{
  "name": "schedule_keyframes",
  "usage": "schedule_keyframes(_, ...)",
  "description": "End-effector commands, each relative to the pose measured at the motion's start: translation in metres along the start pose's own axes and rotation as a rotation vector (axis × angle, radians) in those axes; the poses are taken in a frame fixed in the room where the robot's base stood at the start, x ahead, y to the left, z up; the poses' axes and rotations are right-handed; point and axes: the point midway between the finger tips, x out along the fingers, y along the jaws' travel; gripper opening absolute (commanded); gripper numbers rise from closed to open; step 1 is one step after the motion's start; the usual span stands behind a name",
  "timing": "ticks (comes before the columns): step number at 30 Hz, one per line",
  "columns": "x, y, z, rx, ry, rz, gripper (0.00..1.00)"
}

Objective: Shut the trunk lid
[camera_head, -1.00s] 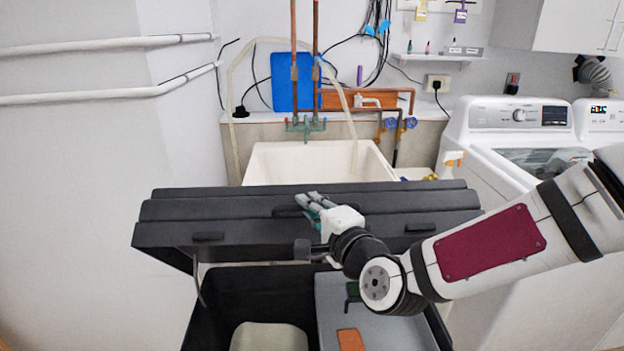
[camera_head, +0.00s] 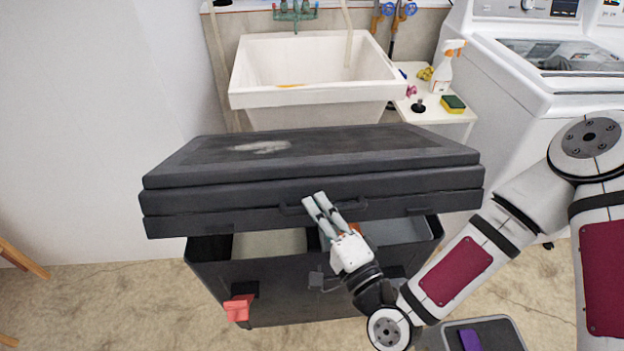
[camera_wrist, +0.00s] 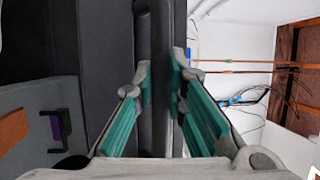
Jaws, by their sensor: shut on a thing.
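The dark grey trunk lid (camera_head: 230,187) is partly lowered over the black trunk body (camera_head: 285,285), with a gap at the front. A pale thing (camera_head: 270,243) inside shows through it. My gripper (camera_head: 316,200) is at the middle of the lid's front edge, by the handle (camera_head: 290,209). In the wrist view my gripper (camera_wrist: 161,75) has its green-padded fingers on either side of a dark bar of the lid (camera_wrist: 160,125). Whether this is only the handle I cannot tell.
A white sink (camera_head: 310,90) stands behind the trunk. A white side table (camera_head: 455,113) with a spray bottle (camera_head: 442,72) and a sponge (camera_head: 453,104) is at the back right, beside a washing machine (camera_head: 550,90). A red latch (camera_head: 238,308) is on the trunk's front.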

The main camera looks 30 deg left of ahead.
Motion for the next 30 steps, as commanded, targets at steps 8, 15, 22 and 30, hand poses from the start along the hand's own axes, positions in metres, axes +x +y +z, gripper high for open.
schedule_keyframes(8,-0.022,0.062,0.000,-0.049,-0.002,-0.118,0.00)
schedule_keyframes(15,-0.033,0.110,0.002,-0.091,-0.002,-0.217,0.00)
schedule_keyframes(22,-0.040,0.151,0.004,-0.128,-0.004,-0.304,0.00)
schedule_keyframes(30,-0.043,0.185,0.005,-0.161,-0.004,-0.379,0.00)
